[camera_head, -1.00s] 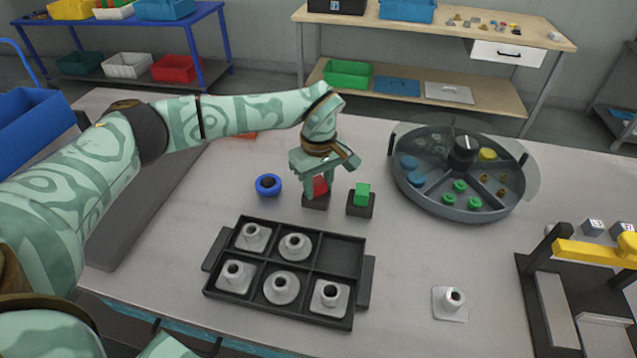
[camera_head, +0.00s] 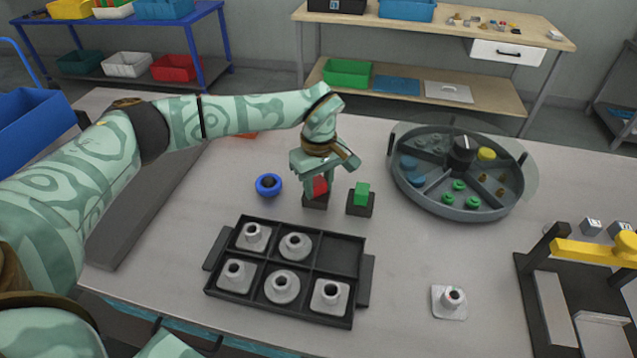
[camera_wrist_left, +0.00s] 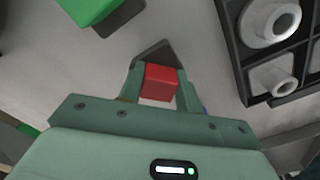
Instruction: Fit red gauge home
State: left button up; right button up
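The red gauge (camera_head: 320,186) is a small red block at a dark square base (camera_head: 315,202) on the table. It also shows in the left wrist view (camera_wrist_left: 160,82), between the two fingers. My left gripper (camera_head: 318,188) points down over the base, with a finger against each side of the red gauge. Whether the gauge is fully seated in the base is hidden by the fingers. A green gauge (camera_head: 362,194) stands in a similar dark base (camera_head: 360,209) just to the right. My right gripper is not in view.
A blue ring (camera_head: 268,185) lies left of the red gauge. A black tray (camera_head: 340,250) with several grey fittings is in front. A round covered carousel (camera_head: 470,209) stands to the right. A single fitting (camera_head: 450,302) and a yellow-handled fixture (camera_head: 590,252) are at front right.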

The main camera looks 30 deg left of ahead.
aim_at(319, 183)
pick_arm(q)
jog(key=o, duration=1.1)
jog(key=shift+r, duration=0.1)
notch_tip(319, 183, up, 16)
jog(key=p, duration=0.3)
jog(key=shift+s, duration=0.1)
